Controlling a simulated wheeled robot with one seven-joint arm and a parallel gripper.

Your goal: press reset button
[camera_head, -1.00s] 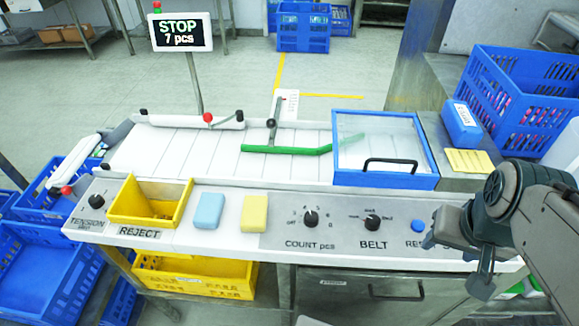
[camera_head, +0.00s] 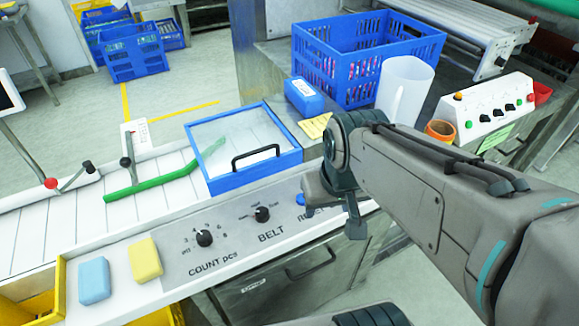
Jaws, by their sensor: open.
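The blue reset button (camera_head: 300,199) sits at the right end of the grey control panel (camera_head: 225,235), above a label that is partly covered. My gripper (camera_head: 338,212) is just right of the button, above the panel's right end, and hides part of the label. The gripper is open, with nothing seen between its fingers. A gap to the button shows in the picture, but its depth is hard to tell. On the panel, the COUNT pcs knob (camera_head: 204,238) and the BELT knob (camera_head: 261,214) are left of the button.
A blue-framed clear cover (camera_head: 250,180) with a black handle lies behind the panel. A yellow block (camera_head: 145,260) and a light blue block (camera_head: 94,280) lie left of it. A blue crate (camera_head: 345,55), a white jug (camera_head: 403,88) and another control box (camera_head: 492,108) stand behind my arm.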

